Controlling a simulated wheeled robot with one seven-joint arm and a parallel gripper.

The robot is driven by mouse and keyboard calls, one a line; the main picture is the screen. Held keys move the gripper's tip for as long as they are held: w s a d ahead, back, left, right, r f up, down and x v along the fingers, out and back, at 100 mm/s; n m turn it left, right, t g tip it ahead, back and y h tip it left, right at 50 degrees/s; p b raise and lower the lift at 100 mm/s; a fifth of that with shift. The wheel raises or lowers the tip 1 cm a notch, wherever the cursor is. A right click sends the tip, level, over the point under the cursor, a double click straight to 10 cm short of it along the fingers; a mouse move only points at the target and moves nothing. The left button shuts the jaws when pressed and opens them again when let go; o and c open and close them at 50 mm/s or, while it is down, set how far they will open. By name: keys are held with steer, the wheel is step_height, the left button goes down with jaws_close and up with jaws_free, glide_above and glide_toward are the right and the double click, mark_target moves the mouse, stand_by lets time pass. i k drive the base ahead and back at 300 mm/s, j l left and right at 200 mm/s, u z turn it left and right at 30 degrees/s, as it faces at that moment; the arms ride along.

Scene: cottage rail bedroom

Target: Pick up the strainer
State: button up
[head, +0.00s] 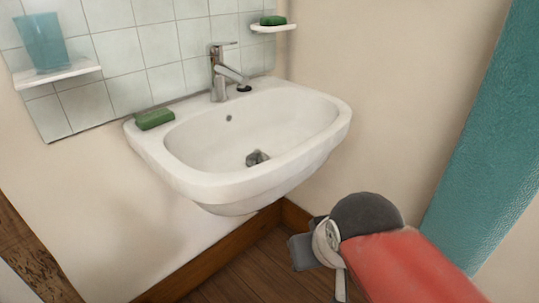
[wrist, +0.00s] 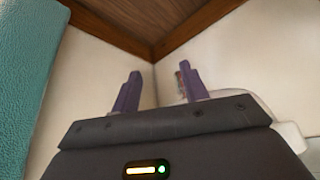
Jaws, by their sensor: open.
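In the head view, a small grey metallic piece (head: 257,158) sits at the drain in the bottom of the white sink (head: 175,178); it looks like the strainer. A small dark round piece (head: 244,88) lies on the sink's back rim beside the tap, and I cannot tell what it is. My gripper (wrist: 160,70) is open in the wrist view, with two purple fingers apart and nothing between them. It points toward a wall corner and the wooden floor edge. In the head view my arm is at the lower right, in front of the sink and apart from it.
The chrome tap (head: 219,75) stands at the sink's back. A green soap (head: 155,119) lies on the left rim. A blue glass (head: 43,42) stands on the left shelf (head: 57,75); another green soap (head: 273,20) is on the right shelf. A teal panel (head: 490,130) is at right.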

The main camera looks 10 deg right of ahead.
mark_target(258, 155)
steer(key=i+l+z, duration=0.3)
steer(key=i+z, duration=0.1)
steer(key=z, duration=0.2)
steer(key=k+l+z, duration=0.1)
steer(key=i+u, duration=0.15)
